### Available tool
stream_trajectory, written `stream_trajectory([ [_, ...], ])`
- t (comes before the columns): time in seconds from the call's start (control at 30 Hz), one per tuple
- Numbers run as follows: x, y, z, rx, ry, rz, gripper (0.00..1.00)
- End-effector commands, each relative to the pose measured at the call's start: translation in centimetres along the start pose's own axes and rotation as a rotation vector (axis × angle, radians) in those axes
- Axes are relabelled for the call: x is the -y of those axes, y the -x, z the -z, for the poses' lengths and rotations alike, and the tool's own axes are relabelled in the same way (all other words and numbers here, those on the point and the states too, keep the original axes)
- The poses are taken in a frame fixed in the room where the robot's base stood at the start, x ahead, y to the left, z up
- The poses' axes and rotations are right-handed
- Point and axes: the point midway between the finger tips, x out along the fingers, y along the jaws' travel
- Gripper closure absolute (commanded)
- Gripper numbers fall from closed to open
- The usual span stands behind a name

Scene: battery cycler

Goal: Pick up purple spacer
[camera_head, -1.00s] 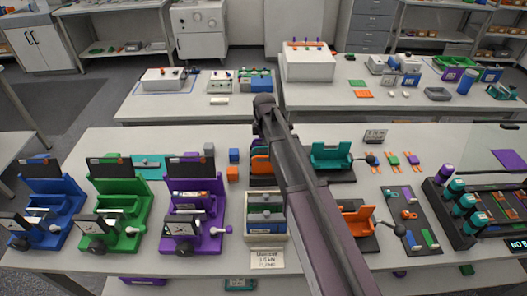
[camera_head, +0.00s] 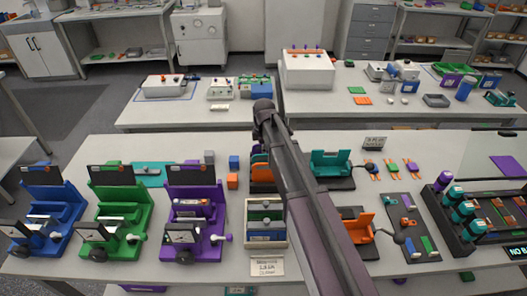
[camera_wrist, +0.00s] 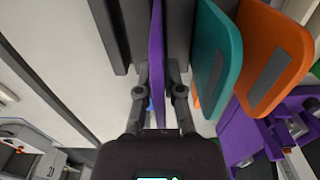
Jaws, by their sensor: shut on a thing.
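In the wrist view, my gripper (camera_wrist: 160,94) has its two dark fingers on either side of a thin purple plate, the purple spacer (camera_wrist: 156,50). The spacer is seen edge-on, and the gripper is shut on it. A teal plate (camera_wrist: 216,50) and an orange plate (camera_wrist: 272,50) stand side by side to the right of the spacer. A dark grey upright piece (camera_wrist: 112,35) is to its left. In the head view, my arm covers the gripper, and I cannot make out the spacer there.
In the head view, blue (camera_head: 72,205), green (camera_head: 133,203) and purple (camera_head: 203,195) fixtures stand on the left of the near table. A tray (camera_head: 266,242) with a sign sits in the middle front. A dark rack (camera_head: 450,232) stands at the right. A purple frame (camera_wrist: 250,130) shows in the wrist view.

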Motion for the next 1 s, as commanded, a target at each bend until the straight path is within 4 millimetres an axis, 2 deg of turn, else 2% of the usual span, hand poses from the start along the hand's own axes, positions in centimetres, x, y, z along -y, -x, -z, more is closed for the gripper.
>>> stream_trajectory([
  [0.6,0.0,6.4,0.0,0.000,0.000,0.000,1.00],
  [1.0,0.0,8.8,0.0,0.000,0.000,0.000,1.00],
])
